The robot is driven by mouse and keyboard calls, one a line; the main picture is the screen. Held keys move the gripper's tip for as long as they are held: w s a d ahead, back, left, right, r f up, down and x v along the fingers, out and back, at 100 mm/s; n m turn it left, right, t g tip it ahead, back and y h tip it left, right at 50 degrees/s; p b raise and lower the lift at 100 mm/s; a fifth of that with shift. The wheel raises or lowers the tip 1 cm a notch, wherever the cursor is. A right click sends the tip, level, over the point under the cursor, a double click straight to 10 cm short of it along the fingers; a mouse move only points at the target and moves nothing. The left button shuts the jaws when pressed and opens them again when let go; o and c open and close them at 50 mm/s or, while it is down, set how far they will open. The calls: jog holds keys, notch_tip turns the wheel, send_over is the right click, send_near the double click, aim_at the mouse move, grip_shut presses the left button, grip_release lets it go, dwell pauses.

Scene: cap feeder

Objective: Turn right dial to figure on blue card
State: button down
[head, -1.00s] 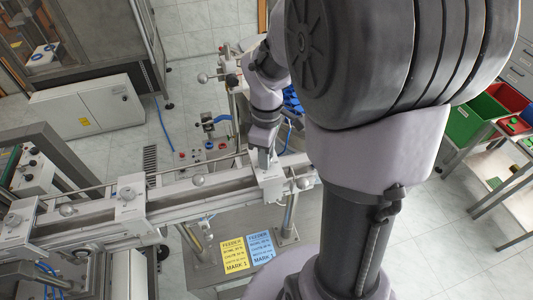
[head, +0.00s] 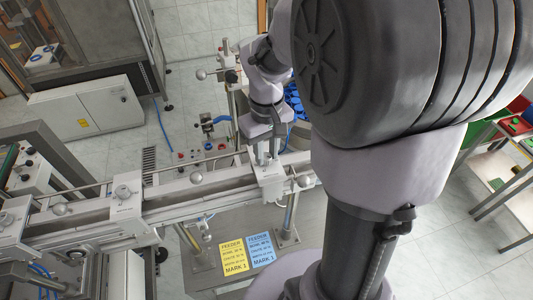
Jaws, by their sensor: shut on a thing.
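My gripper (head: 266,153) points down at the white block (head: 269,181) at the right end of the rail. Its two fingers show side by side, shut on what appears to be the right dial; fingers and block hide the dial, and its setting cannot be read. The blue card (head: 261,250) lies on the grey plate in front of the rail. It reads FEEDER at the top and MARK 1 at the bottom; the small lines between are too fine to read surely. A yellow card (head: 235,255) of the same layout lies to its left.
The long rail (head: 170,197) runs left from the block, with other white blocks and round knobs along it. Blue caps (head: 294,98) show behind my arm. The floor behind the rail is partly clear.

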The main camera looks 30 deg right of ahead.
aim_at(266, 156)
jog(key=m+b, duration=0.2)
jog(key=m, duration=0.5)
jog(key=m+b, duration=0.2)
jog(key=m, duration=0.2)
jog(key=shift+m+b, duration=0.6)
jog(key=shift+m, duration=1.2)
jog(key=c, duration=1.1)
grip_release()
jog(key=shift+c, duration=0.2)
notch_tip(266, 156, up, 18)
jog(key=p, duration=0.4)
jog(key=shift+f, duration=0.25)
